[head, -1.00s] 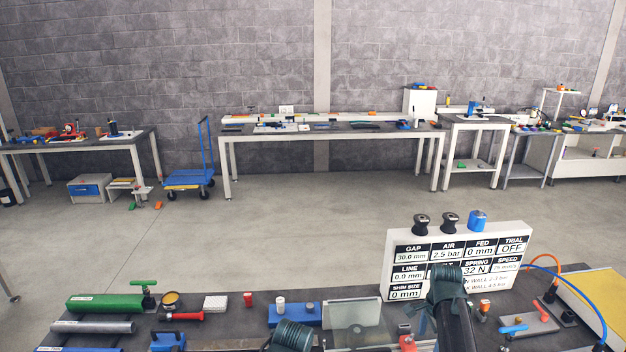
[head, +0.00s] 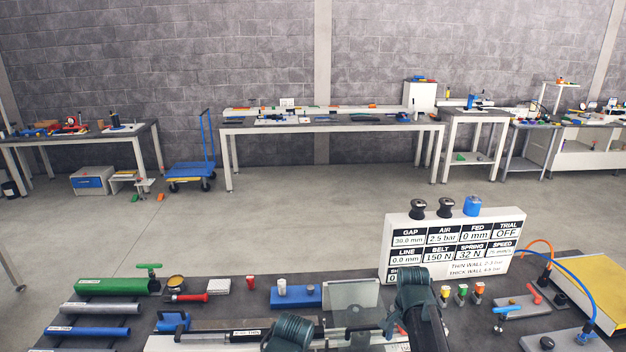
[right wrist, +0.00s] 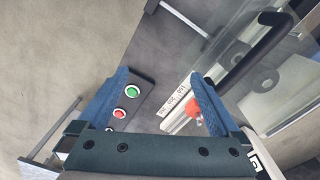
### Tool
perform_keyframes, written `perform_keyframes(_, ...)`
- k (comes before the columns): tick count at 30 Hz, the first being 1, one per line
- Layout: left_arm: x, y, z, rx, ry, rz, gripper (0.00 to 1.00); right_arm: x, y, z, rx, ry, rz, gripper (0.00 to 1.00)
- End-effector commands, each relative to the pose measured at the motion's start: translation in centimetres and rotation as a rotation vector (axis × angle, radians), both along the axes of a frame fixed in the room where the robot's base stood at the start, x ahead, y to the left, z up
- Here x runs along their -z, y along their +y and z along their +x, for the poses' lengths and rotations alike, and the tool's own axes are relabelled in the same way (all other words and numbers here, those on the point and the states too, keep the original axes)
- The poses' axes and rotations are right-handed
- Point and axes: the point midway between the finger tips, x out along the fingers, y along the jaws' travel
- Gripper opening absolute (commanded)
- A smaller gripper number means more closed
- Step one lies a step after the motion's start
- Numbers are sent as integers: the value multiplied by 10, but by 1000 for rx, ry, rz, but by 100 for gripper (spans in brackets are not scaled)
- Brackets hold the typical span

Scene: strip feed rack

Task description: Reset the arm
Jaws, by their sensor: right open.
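My right gripper (right wrist: 158,78) is open in the right wrist view, its two blue fingers apart with nothing held between them. In the head view the dark end of my right arm (head: 416,290) is in front of the lower edge of the white display board, and its fingertips are hidden. The dark end of my left arm (head: 290,332) is at the bottom edge of the head view, over the front of the bench, and its jaws do not show.
The white display board (head: 400,236) stands behind my right arm. A clear panel (head: 350,296), a blue block (head: 297,297) and a green tube (head: 110,286) are on the bench. The right wrist view shows green (right wrist: 132,91) and red (right wrist: 119,113) buttons.

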Motion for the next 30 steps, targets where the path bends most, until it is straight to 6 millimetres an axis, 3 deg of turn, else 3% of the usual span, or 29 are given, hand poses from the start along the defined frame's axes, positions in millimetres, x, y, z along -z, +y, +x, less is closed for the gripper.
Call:
perform_keyframes(5, 13, 0, 0, 0, 0, 0, 40, 12, 52, -31, -317, 18, -12, 100)
perform_keyframes(12, 31, 0, 0, 1, 0, 0, 40, 31, 131, -95, -935, 60, -33, 100)
perform_keyframes(15, 36, 0, 0, 1, 0, 0, 40, 35, 152, -117, -1147, 76, -39, 100)
perform_keyframes(19, 39, 0, 0, 1, 0, 0, 40, 38, 166, -132, -1308, 91, -45, 100)
perform_keyframes(23, 39, 0, 0, 1, 0, 0, 40, 38, 170, -136, -1362, 96, -47, 100)
perform_keyframes(25, 39, 0, 0, 1, 0, 0, 40, 38, 170, -136, -1366, 96, -47, 89)
perform_keyframes(30, 39, 0, 0, 1, 0, 0, 40, 38, 170, -136, -1363, 95, -46, 88)
